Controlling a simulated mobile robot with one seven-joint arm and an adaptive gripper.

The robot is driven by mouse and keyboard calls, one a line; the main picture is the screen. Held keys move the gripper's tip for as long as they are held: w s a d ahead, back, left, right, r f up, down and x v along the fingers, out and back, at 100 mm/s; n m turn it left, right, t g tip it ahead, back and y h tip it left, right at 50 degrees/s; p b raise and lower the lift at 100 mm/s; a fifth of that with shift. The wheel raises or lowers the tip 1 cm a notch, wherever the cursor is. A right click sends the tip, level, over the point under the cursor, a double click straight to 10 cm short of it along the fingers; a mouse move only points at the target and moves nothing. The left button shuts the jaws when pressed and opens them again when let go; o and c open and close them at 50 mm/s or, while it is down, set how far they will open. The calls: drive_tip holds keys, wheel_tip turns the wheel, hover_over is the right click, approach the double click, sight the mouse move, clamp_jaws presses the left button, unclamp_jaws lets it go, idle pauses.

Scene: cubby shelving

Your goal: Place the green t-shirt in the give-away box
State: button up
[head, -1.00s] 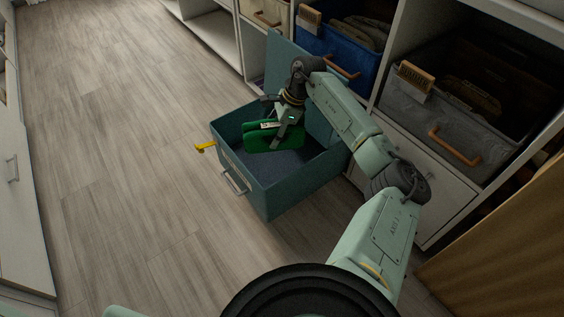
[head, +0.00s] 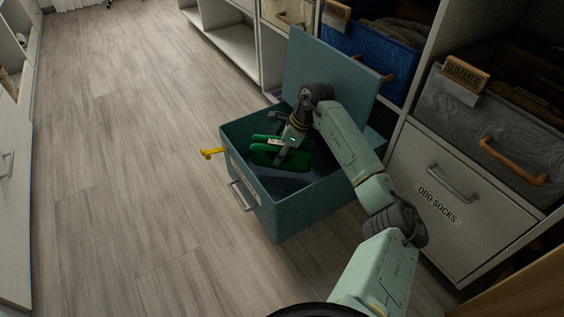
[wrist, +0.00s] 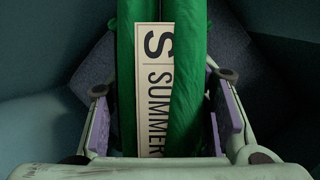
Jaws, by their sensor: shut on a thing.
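The green t-shirt (head: 268,155) is a folded bundle. My gripper (head: 284,152) is shut on it and holds it in the open mouth of the teal box (head: 262,198). In the wrist view the shirt (wrist: 186,75) lies between the two fingers, with a pale tag (wrist: 154,90) reading "S" and "SUMMER". The box stands on the floor with its lid (head: 330,72) raised at the back; a label on its front is too oblique to read. The dark box bottom (wrist: 245,75) shows behind the shirt. I cannot tell whether the shirt touches it.
Cubby shelving stands behind and right, with a blue bin (head: 352,50), a grey bin (head: 480,115) tagged "SUMMER" and a drawer (head: 440,200) labelled "ODD SOCKS". The wood floor (head: 130,160) to the left is clear.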

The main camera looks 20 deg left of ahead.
drive_tip(key=shift+f+b, duration=0.4)
drive_tip(key=shift+f, duration=1.25)
drive_tip(key=shift+f, duration=0.6)
drive_tip(key=o, duration=1.2)
drive_tip(key=shift+o, duration=0.2)
drive_tip(key=shift+r, duration=0.25)
drive_tip(key=p+v, duration=0.3)
drive_tip(key=v, duration=0.9)
drive_tip(key=shift+r, duration=0.4)
